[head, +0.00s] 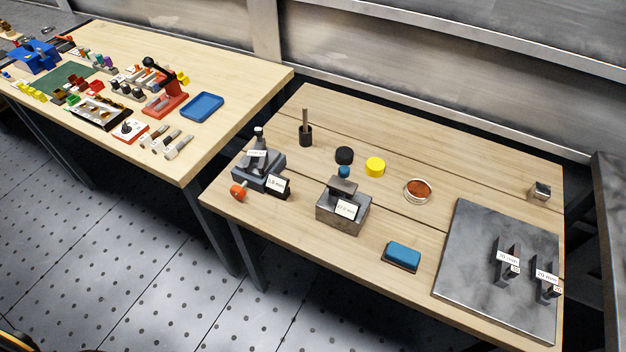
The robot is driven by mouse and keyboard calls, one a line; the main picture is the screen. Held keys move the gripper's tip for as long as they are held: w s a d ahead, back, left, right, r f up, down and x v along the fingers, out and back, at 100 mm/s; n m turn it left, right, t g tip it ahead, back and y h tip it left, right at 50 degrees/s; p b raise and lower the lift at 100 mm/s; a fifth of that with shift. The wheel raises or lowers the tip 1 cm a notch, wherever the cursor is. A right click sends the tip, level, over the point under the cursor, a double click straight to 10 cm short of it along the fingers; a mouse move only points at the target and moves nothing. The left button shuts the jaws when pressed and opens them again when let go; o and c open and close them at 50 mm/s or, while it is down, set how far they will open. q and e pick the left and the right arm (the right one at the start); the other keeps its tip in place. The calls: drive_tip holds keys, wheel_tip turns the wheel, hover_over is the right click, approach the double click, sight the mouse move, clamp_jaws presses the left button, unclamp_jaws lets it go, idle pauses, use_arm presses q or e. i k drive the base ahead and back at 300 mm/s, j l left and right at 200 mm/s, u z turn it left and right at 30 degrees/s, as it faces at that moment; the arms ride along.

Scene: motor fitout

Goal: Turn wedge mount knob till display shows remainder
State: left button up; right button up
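The wedge mount (259,179) is a dark grey metal block at the left end of the near table, with an upright post on top. Its orange-red round knob (238,191) sticks out at the front left. A small black display (277,187) at its front right has a white face that seems to read 0.8 mm, though the digits are tiny. A white label is on the mount's upper part. Neither of my grippers is in view, and nothing touches the knob.
A grey block (341,213) with a white readout stands right of the mount. A blue-topped pad (402,255) and a grey plate (471,286) bearing labelled stands lie further right. A black cup (305,136) stands behind. The table's front edge is close to the knob.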

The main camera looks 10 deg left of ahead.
sight(237, 192)
drive_tip(key=i+j+z, duration=0.1)
drive_tip(key=j+z, duration=1.2)
drive_tip(key=k+j+z, duration=0.15)
drive_tip(key=j+z, duration=0.3)
drive_tip(key=k+j+z, duration=0.2)
drive_tip(key=j+z, duration=0.25)
